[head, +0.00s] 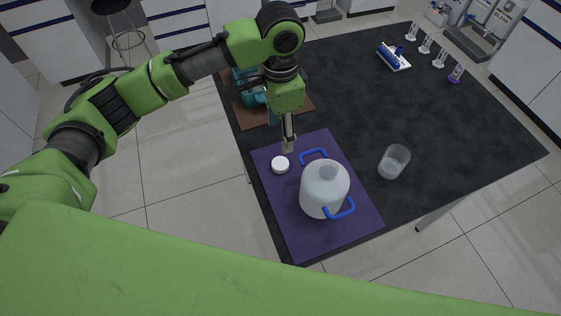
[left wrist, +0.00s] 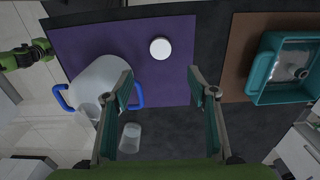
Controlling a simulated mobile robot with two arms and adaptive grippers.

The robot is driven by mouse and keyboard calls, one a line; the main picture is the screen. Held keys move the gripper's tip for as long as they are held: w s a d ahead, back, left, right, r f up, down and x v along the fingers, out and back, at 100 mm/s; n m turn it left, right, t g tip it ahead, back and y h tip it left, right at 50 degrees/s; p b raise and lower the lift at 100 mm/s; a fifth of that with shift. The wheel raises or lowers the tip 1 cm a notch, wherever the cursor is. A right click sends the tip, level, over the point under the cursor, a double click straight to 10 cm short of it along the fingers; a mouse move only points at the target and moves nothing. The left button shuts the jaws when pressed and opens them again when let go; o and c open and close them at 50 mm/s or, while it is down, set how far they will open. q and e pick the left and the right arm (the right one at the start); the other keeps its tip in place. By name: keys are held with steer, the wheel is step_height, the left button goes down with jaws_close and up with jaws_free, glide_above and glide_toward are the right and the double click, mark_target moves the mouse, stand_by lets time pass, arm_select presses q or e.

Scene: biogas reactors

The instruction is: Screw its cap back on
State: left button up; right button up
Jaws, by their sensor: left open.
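A white round cap (head: 280,165) lies flat on the purple mat (head: 283,213), apart from the vessel. It also shows in the left wrist view (left wrist: 160,48). The whitish vessel (head: 322,192) stands upright on the mat with a blue handle on each side; its top shows a round, uncapped neck. It also shows in the left wrist view (left wrist: 94,82). My left gripper (head: 288,147) points down just behind the cap. In the left wrist view my left gripper (left wrist: 161,90) is open and empty, its fingers apart, with the cap beyond them.
A clear beaker (head: 394,161) stands on the black table right of the mat. A teal container (left wrist: 282,68) sits on a brown mat (left wrist: 240,60) behind the purple one. A blue-and-white rack (head: 394,57) and several small tubes stand at the back. The table's middle is clear.

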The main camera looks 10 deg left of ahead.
arm_select(q)
steer(key=p, duration=0.1)
glide_above(280, 163)
step_height(280, 163, down, 8)
steer(key=shift+w+r, duration=0.1)
steer(key=shift+r, duration=0.15)
steer(key=shift+f, duration=0.4)
steer(key=shift+f+p, duration=0.2)
steer(key=shift+p, duration=0.1)
step_height(280, 163, down, 4)
steer(key=shift+r+p, duration=0.15)
steer(key=shift+p, duration=0.6)
steer(key=shift+f, duration=0.5)
arm_select(e)
steer(key=w+r, duration=0.2)
steer(key=r, duration=0.1)
steer(key=shift+w+r, duration=0.15)
steer(key=shift+w, duration=0.2)
